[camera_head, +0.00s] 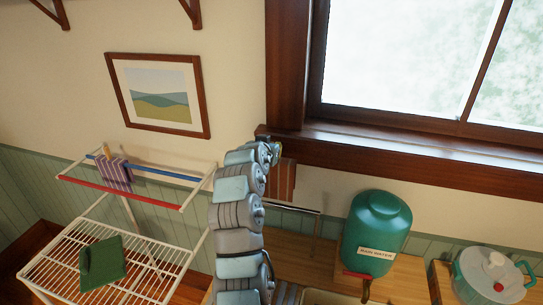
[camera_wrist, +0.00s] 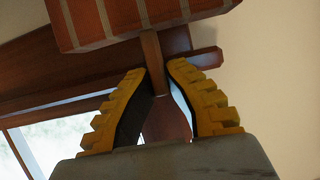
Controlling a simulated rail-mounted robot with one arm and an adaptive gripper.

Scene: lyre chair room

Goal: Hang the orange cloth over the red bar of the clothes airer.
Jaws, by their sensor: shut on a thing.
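The orange cloth (camera_head: 283,180), brownish orange with pale stripes, hangs just right of my gripper (camera_head: 273,152) in the head view. In the wrist view the striped cloth (camera_wrist: 120,20) is at the top, with a brown crosspiece and narrow neck below it. My gripper (camera_wrist: 158,80) has its yellow fingers on either side of a brown handle-like piece (camera_wrist: 165,120) joined to that neck. The red bar (camera_head: 120,195) is the front bar of the white clothes airer (camera_head: 100,238) at left, well apart from my gripper. Nothing hangs on the red bar's visible length.
A purple striped cloth (camera_head: 116,175) with a peg hangs on the blue bar (camera_head: 160,170) behind the red one. A green cloth (camera_head: 102,263) lies on the airer's rack. A metal rail (camera_head: 300,210), green water container (camera_head: 376,232) and pot (camera_head: 492,275) are at right.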

